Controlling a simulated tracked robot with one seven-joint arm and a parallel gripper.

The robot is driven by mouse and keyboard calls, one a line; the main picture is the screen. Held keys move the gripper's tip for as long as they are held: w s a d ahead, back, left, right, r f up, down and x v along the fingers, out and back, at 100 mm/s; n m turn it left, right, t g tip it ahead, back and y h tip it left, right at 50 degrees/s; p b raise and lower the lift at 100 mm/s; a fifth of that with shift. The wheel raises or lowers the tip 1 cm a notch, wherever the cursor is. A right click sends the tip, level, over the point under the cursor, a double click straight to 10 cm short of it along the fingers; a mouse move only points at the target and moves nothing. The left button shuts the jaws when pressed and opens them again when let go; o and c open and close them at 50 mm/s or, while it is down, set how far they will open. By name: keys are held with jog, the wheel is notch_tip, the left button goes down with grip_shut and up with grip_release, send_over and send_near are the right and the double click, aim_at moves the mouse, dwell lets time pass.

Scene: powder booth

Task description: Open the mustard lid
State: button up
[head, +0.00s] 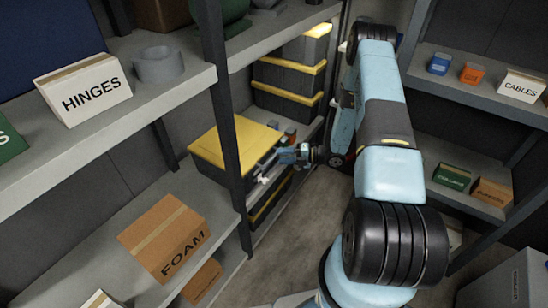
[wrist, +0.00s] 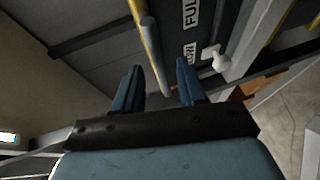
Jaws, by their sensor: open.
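The mustard lid (head: 225,143) lies over a dark box on the left-hand rack in the head view and looks shut. My gripper (head: 268,168) is at the right front side of that box, at about the lid's front edge. In the wrist view my gripper (wrist: 157,66) is open, with its two blue fingers apart. A grey bar (wrist: 151,50) with a yellow strip (wrist: 135,10) beside it runs into the space between the fingers. The fingers are not closed on it. Whether either finger touches the bar cannot be told.
A dark face with "FULL" and "LOW" labels (wrist: 190,50) and a white knob-like part (wrist: 214,57) sit beside the right finger. A rack post (head: 222,100) stands left of my gripper. Yellow-edged dark boxes (head: 288,78) are stacked behind. The floor (head: 305,215) in front is clear.

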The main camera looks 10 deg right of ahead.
aim_at(275, 155)
jog(key=shift+x, duration=2.15)
jog(key=shift+c, duration=0.5)
grip_shut()
